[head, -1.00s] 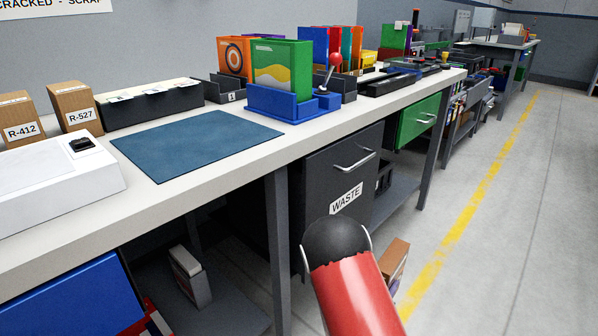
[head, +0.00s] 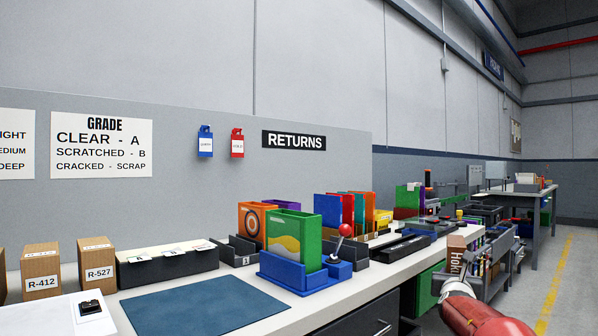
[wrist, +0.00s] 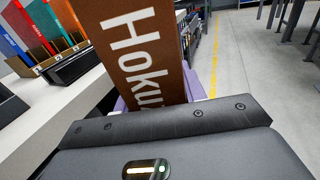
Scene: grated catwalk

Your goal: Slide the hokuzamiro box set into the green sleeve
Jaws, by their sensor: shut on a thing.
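The hokuzamiro box set (head: 456,262) is a brown box with white "Hok" lettering, upright at the right of the head view, beside the bench's front edge. In the wrist view the box (wrist: 140,50) rises from my gripper (wrist: 160,110), slightly tilted, with purple parts showing at its base. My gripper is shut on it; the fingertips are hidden. The green sleeve (head: 308,242), with a yellow wave picture and an open-looking top, stands upright in a blue holder (head: 292,283) on the bench. It is left of my gripper and apart from the box.
A red-knobbed lever (head: 344,232) stands right of the sleeve. A dark bin (head: 238,250) and colored boxes (head: 347,210) stand behind. A blue mat (head: 200,308) lies clear on the left, near cartons (head: 98,262). Open floor (head: 570,270) lies right.

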